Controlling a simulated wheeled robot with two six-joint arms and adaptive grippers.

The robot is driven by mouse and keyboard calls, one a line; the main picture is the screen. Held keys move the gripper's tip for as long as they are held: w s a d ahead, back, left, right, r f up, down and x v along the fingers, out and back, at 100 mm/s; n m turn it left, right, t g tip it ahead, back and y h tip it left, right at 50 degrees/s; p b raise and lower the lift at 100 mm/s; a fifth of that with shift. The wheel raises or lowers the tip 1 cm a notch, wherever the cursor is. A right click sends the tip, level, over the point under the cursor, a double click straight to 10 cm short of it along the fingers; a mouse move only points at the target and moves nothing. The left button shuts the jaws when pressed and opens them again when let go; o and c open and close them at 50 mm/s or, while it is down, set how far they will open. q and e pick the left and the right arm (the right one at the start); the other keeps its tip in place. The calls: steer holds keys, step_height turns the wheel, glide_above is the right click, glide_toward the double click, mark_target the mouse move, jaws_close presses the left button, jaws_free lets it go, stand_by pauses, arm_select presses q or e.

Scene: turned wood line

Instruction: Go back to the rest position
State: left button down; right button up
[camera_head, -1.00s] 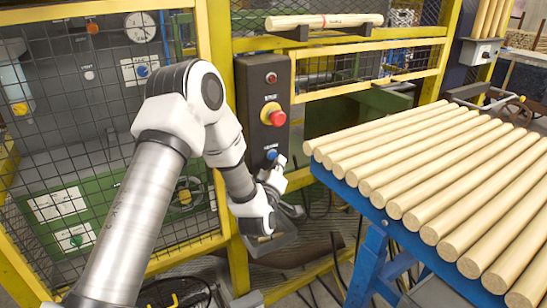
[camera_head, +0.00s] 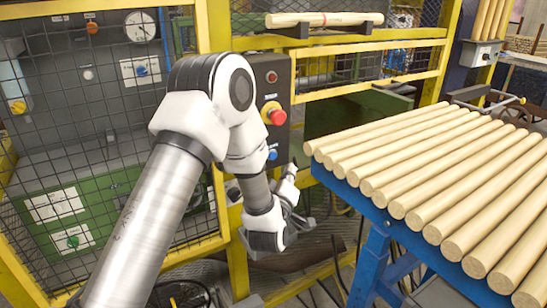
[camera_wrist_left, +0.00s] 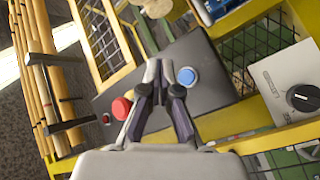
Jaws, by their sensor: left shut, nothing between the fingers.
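My left gripper (camera_head: 291,180) is in front of the yellow fence post, just below the dark control box (camera_head: 279,95) and left of the blue rack. Its fingers are shut and empty. In the left wrist view the left gripper (camera_wrist_left: 155,72) points toward the control box (camera_wrist_left: 200,58), its fingertips between the red emergency button (camera_wrist_left: 121,108) and the blue button (camera_wrist_left: 187,76). My arm hides the left part of the box in the head view. The right gripper is not in view.
A blue rack (camera_head: 349,192) with several round wood bars stands close on the right. Yellow mesh fencing (camera_head: 222,45) stands behind my arm. One bar with a red mark (camera_head: 324,19) lies on holders at the top. Cables lie on the floor below.

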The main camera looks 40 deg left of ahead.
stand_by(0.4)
arm_select(q)
steer(key=s+d+f+m+g+h, duration=0.25)
steer(key=s+f, duration=0.25)
steer(key=f, duration=0.4)
steer(key=s+d+f+m+g+h, duration=0.1)
steer(key=s+d+f+g, duration=0.3)
steer(key=f, duration=0.6)
steer(key=s+d+f+m+g+h, duration=0.1)
steer(key=s+f+m+h, duration=0.1)
steer(key=s+f, duration=0.55)
steer(key=s+d+f+m+g+h, duration=0.1)
steer(key=s+f+m+g, duration=0.3)
steer(key=s, duration=0.5)
steer(key=s+d+f+m+g, duration=0.4)
steer(key=s+f+g, duration=0.1)
steer(key=s, duration=0.5)
steer(key=shift+s+g+h, duration=0.3)
steer(key=shift+g+h, duration=0.05)
steer(key=shift+g, duration=0.2)
steer(key=shift+f, duration=0.1)
